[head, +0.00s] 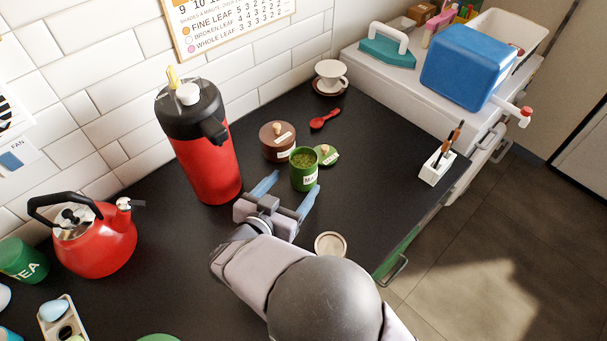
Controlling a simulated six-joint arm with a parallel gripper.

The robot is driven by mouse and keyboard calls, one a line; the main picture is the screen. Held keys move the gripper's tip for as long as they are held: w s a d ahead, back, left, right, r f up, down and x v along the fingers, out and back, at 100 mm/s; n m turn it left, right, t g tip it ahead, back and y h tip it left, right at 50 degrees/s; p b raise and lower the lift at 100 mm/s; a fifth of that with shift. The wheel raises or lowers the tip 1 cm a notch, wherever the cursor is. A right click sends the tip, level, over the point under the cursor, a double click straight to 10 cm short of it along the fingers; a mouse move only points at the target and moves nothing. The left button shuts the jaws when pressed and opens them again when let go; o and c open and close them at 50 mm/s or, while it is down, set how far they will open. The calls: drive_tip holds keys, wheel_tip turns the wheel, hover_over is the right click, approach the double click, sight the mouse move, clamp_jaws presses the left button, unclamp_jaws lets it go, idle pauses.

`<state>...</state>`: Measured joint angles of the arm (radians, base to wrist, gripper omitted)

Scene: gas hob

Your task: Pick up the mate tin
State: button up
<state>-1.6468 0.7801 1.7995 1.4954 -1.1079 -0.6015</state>
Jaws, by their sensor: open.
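The mate tin (304,170) is a small green open can with a white label, filled with green-brown leaf. It stands upright on the black counter. A green lid with a label (327,155) lies on the counter just behind it to the right. My gripper (290,190) is open, with its two blue fingers pointing toward the tin. The left finger is to the left of the tin and the right finger is close to its lower right. I cannot tell whether either finger touches it.
A brown lidded pot (278,142) stands close behind the tin. A red pump flask (200,150) rises at left, with a red kettle (95,238) beyond. A red spoon (325,119), cup (331,74) and white holder (437,167) are farther off. A round disc (330,244) lies beside my arm.

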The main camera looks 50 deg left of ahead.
sight(308, 166)
drive_tip(key=shift+p+x, duration=0.65)
drive_tip(key=shift+x, duration=3)
drive_tip(key=shift+r, duration=0.1)
drive_tip(key=c, duration=1.3)
